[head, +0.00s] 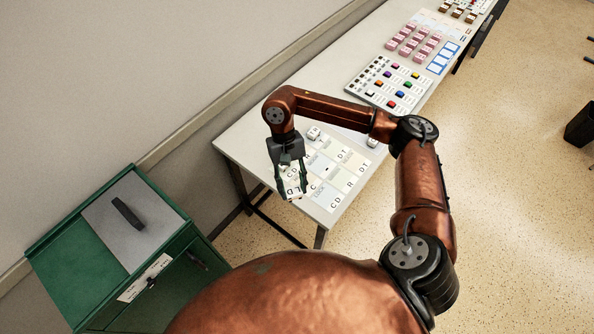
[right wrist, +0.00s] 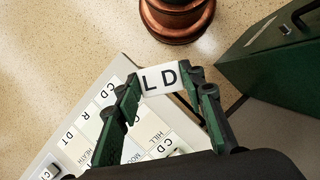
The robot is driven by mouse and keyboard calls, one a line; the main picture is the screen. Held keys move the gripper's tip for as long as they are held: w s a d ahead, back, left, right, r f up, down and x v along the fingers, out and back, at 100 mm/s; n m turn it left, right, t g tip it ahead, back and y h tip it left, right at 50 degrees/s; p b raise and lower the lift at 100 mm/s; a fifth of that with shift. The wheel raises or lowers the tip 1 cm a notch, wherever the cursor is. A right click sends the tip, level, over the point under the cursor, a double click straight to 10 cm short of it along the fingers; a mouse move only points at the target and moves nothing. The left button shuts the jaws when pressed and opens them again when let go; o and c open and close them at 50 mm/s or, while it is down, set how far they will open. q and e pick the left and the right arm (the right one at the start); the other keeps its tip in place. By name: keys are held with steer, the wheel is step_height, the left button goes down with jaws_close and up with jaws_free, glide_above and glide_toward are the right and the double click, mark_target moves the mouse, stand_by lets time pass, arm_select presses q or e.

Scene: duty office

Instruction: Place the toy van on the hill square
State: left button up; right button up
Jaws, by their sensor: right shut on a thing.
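My right gripper (head: 290,190) hangs over the near edge of the lettered board (head: 331,200) on the table. It is shut on a small white piece (head: 295,187), marked L D in the right wrist view (right wrist: 160,79). I cannot tell from its shape whether this is the toy van. The fingers (right wrist: 160,92) grip it from both sides, apparently above the board. Board squares carry large letters and small words; one looks like HILL (right wrist: 136,157), but the print is hard to read. The gripper hides part of the board. My left gripper is not in view.
Small white pieces stand at the board's far side (head: 313,133) and right edge (head: 372,143). A tray of coloured pieces (head: 388,85) and pink blocks (head: 412,40) lie farther along the table. A green cabinet (head: 85,245) stands at the left, beyond a floor gap.

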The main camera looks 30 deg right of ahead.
steer(key=s+d+f+m+t+y+b, duration=0.15)
steer(key=d+m+t, duration=0.4)
steer(key=m, duration=0.95)
steer(key=s+d+f+m+t+h+b, duration=0.1)
steer(key=s+d+f+m+t+b, duration=0.15)
steer(key=d+m, duration=0.85)
steer(key=w+a+f+m, duration=0.1)
steer(key=w+a+f, duration=0.1)
steer(key=w, duration=0.2)
steer(key=w+a+f+m, duration=0.1)
steer(key=w+f, duration=0.2)
steer(key=w, duration=0.1)
steer(key=w+a+f+m, duration=0.1)
steer(key=w+a+f, duration=0.1)
steer(key=w, duration=0.2)
steer(key=shift+w+a+f+t+y, duration=0.25)
steer(key=shift+a+f+t, duration=0.05)
steer(key=shift+a+t, duration=0.1)
steer(key=shift+w+f, duration=0.25)
steer(key=shift+f, duration=0.1)
steer(key=shift+w+f, duration=0.15)
steer(key=shift+f, duration=0.85)
steer(key=shift+w+f, duration=0.15)
steer(key=shift+f, duration=0.8)
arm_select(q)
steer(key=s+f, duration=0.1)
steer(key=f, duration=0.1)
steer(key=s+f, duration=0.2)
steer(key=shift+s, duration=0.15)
